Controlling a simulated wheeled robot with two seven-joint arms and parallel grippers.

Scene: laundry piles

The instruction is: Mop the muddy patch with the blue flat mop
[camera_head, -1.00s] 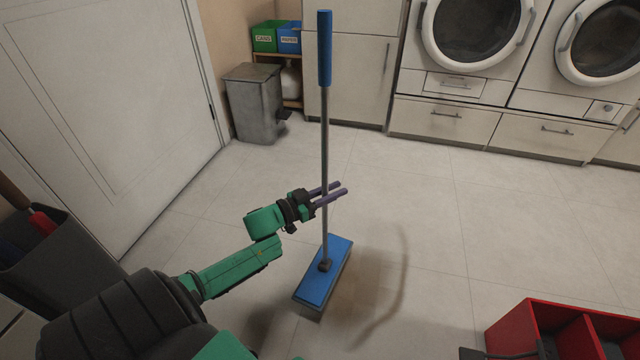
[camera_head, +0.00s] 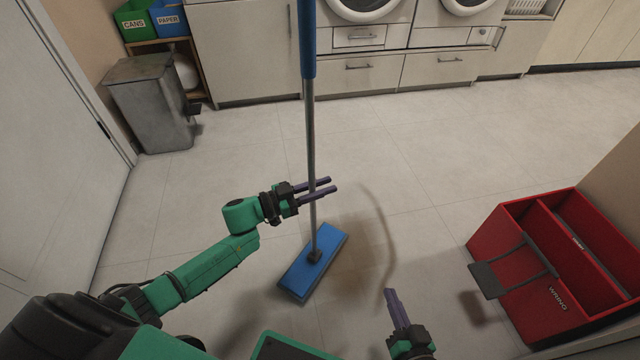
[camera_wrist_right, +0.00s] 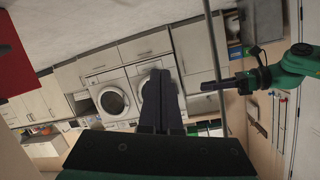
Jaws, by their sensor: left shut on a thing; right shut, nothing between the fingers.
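The blue flat mop has a blue handle grip (camera_head: 307,40), a grey pole and a flat blue head (camera_head: 314,262) resting on the floor. The pole stands nearly upright. My left gripper (camera_head: 318,190) is shut around the middle of the pole. A faint brown muddy patch (camera_head: 375,222) shows on the floor to the right of the mop head, with a curved darker edge; part of it may lie under the head. My right gripper (camera_head: 395,298) is shut and empty, low in the head view, right of the mop head. It also shows in the right wrist view (camera_wrist_right: 159,85).
A red wringer bucket (camera_head: 510,225) stands on the floor at the right. A grey pedal bin (camera_head: 150,105), a green cans box (camera_head: 135,20) and a blue paper box (camera_head: 169,18) are at the back left. Washing machines line the back. The middle floor is clear.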

